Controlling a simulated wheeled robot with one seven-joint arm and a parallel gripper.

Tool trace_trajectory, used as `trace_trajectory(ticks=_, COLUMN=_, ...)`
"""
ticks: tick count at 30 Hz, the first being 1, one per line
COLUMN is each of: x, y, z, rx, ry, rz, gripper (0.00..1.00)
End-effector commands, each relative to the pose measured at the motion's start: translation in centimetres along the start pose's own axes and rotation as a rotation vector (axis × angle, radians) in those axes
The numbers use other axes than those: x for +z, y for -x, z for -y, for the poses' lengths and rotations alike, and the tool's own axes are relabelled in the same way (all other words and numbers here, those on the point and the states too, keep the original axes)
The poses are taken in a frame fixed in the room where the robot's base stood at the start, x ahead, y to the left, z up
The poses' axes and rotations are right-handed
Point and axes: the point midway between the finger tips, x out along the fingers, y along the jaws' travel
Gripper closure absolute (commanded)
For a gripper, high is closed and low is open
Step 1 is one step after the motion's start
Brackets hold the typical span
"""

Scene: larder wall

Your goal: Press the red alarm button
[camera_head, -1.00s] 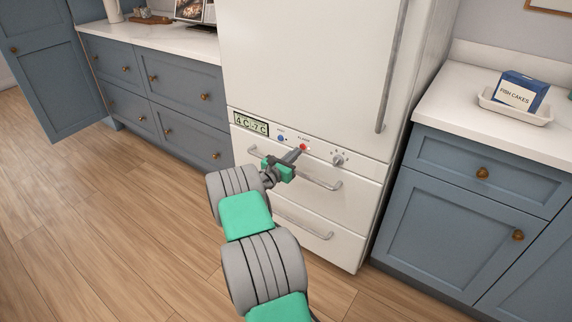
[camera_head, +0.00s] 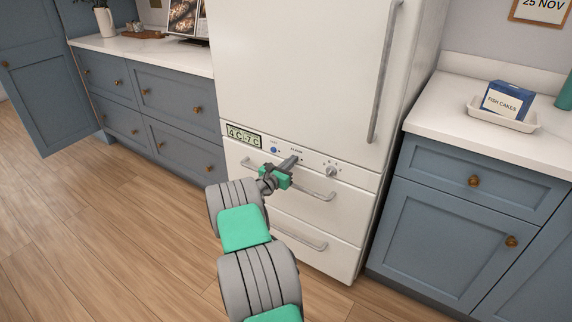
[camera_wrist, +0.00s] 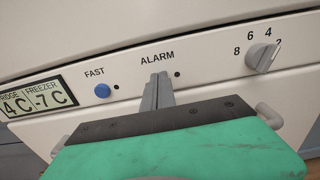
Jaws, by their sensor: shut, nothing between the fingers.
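My gripper (camera_head: 294,159) is shut and empty, its fingertips at the fridge's control panel under the ALARM label. In the wrist view its closed fingers (camera_wrist: 158,88) cover the spot below that label, so the red alarm button is hidden in both current views. I cannot tell whether the fingertips touch it. A small dark dot (camera_wrist: 177,74) shows just right of the fingers. The white fridge (camera_head: 300,70) stands straight ahead.
On the panel, a blue FAST button (camera_wrist: 102,90) and a temperature display (camera_wrist: 38,98) lie left of my fingers, and a dial (camera_wrist: 263,58) lies right. Drawer handles (camera_head: 318,195) stick out below. A fish cakes box (camera_head: 506,100) sits in a white tray (camera_head: 480,110) on the right counter.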

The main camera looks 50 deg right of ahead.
Motion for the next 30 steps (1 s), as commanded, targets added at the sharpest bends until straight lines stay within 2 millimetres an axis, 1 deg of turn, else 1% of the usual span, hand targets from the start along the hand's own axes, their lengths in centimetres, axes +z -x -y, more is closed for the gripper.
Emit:
trace_trajectory(ticks=1, x=0.9, y=-0.4, z=0.3, rx=-0.006, ry=-0.015, rz=0.010, gripper=1.00)
trace_trajectory(ticks=5, x=1.0, y=1.1, z=0.3, rx=-0.006, ry=-0.011, rz=0.009, gripper=1.00)
trace_trajectory(ticks=8, x=0.9, y=3.4, z=0.0, rx=-0.001, ry=-0.004, rz=0.006, gripper=1.00)
trace_trajectory(ticks=15, x=0.5, y=9.7, z=-0.3, rx=0.008, ry=0.001, rz=0.005, gripper=1.00)
trace_trajectory(ticks=19, x=0.5, y=12.3, z=-0.2, rx=0.005, ry=0.001, rz=0.005, gripper=1.00)
trace_trajectory(ticks=21, x=0.3, y=13.3, z=-0.2, rx=0.004, ry=0.000, rz=0.004, gripper=1.00)
trace_trajectory(ticks=24, x=0.3, y=14.0, z=-0.1, rx=0.001, ry=0.000, rz=0.005, gripper=1.00)
trace_trajectory(ticks=30, x=0.2, y=14.2, z=0.0, rx=-0.002, ry=-0.001, rz=0.005, gripper=1.00)
